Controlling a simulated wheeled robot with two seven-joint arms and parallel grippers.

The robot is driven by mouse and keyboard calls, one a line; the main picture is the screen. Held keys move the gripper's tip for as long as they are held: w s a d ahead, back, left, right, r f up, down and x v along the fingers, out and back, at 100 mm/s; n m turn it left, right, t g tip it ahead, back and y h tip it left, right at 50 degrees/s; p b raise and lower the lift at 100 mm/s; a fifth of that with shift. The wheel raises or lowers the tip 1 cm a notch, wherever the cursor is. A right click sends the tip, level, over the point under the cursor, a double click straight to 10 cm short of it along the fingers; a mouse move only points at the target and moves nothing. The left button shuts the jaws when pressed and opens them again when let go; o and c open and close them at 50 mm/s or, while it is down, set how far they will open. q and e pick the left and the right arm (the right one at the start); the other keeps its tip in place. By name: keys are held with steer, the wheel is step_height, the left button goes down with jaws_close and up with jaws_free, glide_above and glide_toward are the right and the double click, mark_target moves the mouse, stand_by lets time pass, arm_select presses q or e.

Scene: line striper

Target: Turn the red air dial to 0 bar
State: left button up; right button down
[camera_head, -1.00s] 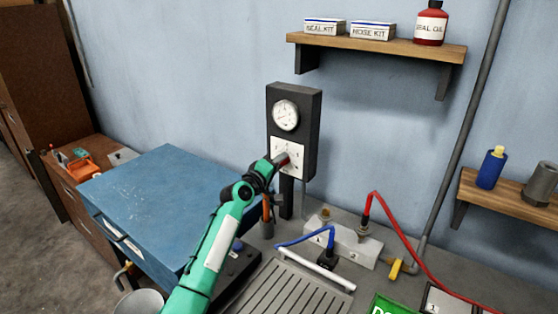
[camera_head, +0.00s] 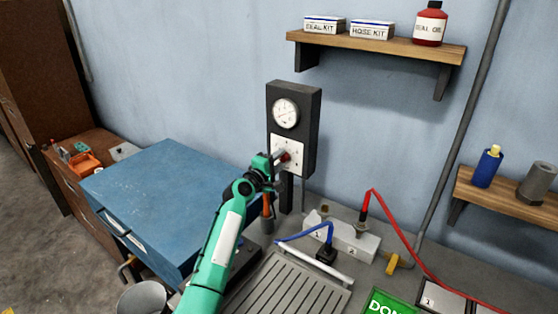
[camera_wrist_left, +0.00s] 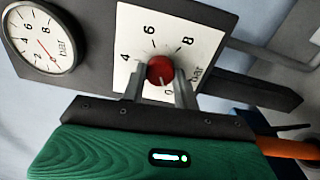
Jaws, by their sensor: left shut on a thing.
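The red air dial (camera_wrist_left: 160,69) sits on a white scale plate (camera_wrist_left: 208,30) marked 4, 6, 8 and bar. It also shows in the head view (camera_head: 286,156), partly hidden by my gripper. My left gripper (camera_wrist_left: 160,80) has one finger on each side of the dial and is shut on it. A pale mark shows on the dial's lower part in the wrist view, but the fingers hide part of the scale there. The round pressure gauge (camera_head: 285,113) sits above the plate on the black panel (camera_head: 311,125). My right gripper is not in view.
An orange-handled tool (camera_head: 267,206) stands just below my gripper. A blue cabinet (camera_head: 165,195) is at the left. On the bench are a grey block (camera_head: 357,243) with blue and red hoses, and a slotted tray (camera_head: 290,290). A wooden shelf (camera_head: 390,48) hangs above right.

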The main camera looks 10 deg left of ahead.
arm_select(q)
steer(key=shift+f, duration=0.1)
steer(key=o, duration=1)
steer(key=shift+c, duration=0.2)
steer(key=b+v, duration=0.3)
steer(key=v, duration=1)
steer(key=shift+s+a, duration=0.2)
steer(key=shift+s, duration=0.15)
